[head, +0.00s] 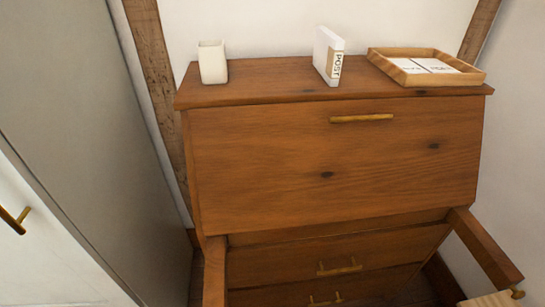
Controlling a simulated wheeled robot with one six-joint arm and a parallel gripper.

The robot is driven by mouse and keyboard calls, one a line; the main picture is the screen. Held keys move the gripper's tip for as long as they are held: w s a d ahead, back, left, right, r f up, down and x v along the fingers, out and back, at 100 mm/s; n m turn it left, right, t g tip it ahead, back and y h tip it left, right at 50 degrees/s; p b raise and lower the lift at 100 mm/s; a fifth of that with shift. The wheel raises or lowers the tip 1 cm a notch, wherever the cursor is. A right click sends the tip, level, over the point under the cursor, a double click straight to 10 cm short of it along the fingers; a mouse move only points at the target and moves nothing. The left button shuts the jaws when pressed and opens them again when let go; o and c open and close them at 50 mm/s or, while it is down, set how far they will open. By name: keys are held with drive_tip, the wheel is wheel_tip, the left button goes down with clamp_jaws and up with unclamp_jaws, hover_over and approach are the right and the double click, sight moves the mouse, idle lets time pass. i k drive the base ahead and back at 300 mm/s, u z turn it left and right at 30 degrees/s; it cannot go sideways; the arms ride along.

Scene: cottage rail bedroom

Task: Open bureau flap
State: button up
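The wooden bureau (330,77) stands against the white wall in the head view. Its slanted flap (260,160) is closed. A brass bar handle (361,118) runs across near the flap's top edge, right of the middle. Two wooden support arms stick out below the flap, one at the left (214,275) and one at the right (484,250). My gripper is not in view.
On the bureau top stand a white cup (213,63), a white box marked POST (325,55) and a wooden tray (470,79) with papers. Drawers (310,267) with brass handles lie below. A grey panel (90,120) and white door (45,260) bound the left.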

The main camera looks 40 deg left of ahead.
sight(271, 166)
drive_tip(key=u, duration=2.25)
drive_tip(key=k, duration=0.9)
drive_tip(key=z, duration=1)
drive_tip(key=i, duration=1)
